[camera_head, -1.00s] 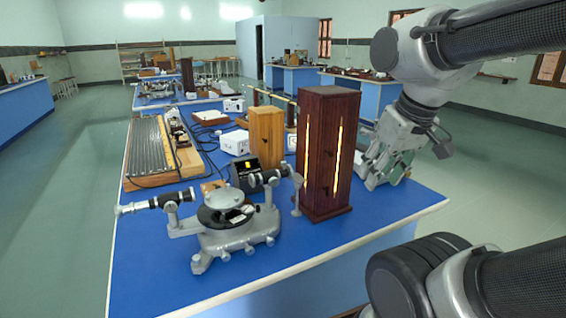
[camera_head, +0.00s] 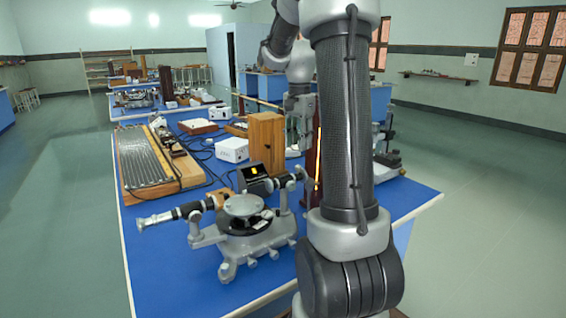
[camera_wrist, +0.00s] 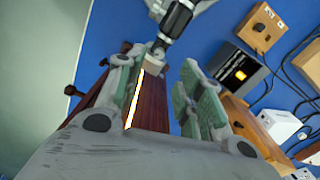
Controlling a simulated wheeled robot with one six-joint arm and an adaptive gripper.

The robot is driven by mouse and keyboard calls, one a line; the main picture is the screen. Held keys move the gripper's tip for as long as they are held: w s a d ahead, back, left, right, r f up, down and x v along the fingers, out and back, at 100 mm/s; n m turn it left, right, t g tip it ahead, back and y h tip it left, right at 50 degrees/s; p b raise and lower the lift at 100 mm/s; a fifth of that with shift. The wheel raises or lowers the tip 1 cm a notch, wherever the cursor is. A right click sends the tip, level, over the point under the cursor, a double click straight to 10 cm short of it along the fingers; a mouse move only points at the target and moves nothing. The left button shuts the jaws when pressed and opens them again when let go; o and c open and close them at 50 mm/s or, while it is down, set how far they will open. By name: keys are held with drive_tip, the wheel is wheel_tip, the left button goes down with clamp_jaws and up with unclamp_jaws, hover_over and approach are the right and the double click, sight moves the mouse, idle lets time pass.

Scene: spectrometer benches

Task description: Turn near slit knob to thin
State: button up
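The grey spectrometer (camera_head: 245,240) stands at the front of the blue bench. Its slit-side black tube (camera_head: 284,183) points right, toward the dark wood lamp housing (camera_head: 312,195), mostly hidden behind my arm. In the wrist view the tube (camera_wrist: 178,18) ends just beyond my fingertips, and the housing (camera_wrist: 152,105) with its bright slot lies below and between the fingers. My gripper (camera_wrist: 168,64) is open with nothing visibly held; it hangs above the housing. I cannot make out the slit knob clearly at the tube's end.
A power supply with an orange display (camera_head: 254,174) and a light wood box (camera_head: 266,142) stand behind the spectrometer. A long ridged wooden board (camera_head: 145,165) lies at left. Another instrument (camera_head: 386,155) stands right of my arm.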

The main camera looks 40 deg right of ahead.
sight(298, 166)
wheel_tip(298, 166, down, 7)
drive_tip(key=shift+f, duration=0.1)
idle(0.3)
drive_tip(key=shift+s, duration=0.1)
clamp_jaws()
